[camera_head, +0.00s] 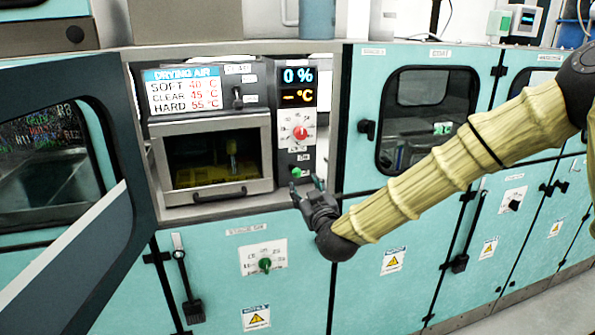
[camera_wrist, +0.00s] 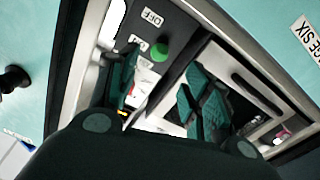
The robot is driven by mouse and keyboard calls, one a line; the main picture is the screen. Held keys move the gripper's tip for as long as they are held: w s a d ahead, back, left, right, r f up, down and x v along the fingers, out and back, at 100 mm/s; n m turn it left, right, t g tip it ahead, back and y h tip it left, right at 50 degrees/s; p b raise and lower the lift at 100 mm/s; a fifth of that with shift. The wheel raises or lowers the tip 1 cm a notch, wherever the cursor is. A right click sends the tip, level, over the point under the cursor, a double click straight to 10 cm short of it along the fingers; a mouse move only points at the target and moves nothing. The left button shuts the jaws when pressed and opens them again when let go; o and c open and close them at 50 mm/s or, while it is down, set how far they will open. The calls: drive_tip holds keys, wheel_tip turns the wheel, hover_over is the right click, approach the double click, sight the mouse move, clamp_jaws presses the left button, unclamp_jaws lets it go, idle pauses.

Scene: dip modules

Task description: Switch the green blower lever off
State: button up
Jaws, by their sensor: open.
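The green blower lever (camera_head: 297,172) sits low on the dark control panel, right of the dryer window. My gripper (camera_head: 307,186) is open just below and right of the lever in the head view. In the wrist view my gripper (camera_wrist: 160,92) has its two dark green fingers spread apart with nothing held, and the lever tip is apart from them.
A red knob (camera_head: 300,132) and a display (camera_head: 297,86) are above the lever. The dryer window (camera_head: 216,155) with a handle is to the left. Another green knob (camera_head: 265,265) is on the lower cabinet. An open cabinet door (camera_head: 75,220) stands at the left.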

sight(299, 175)
drive_tip(key=p+x, duration=0.3)
drive_tip(key=x, duration=0.7)
drive_tip(key=shift+w, duration=0.15)
drive_tip(key=shift+c, duration=0.2)
clamp_jaws()
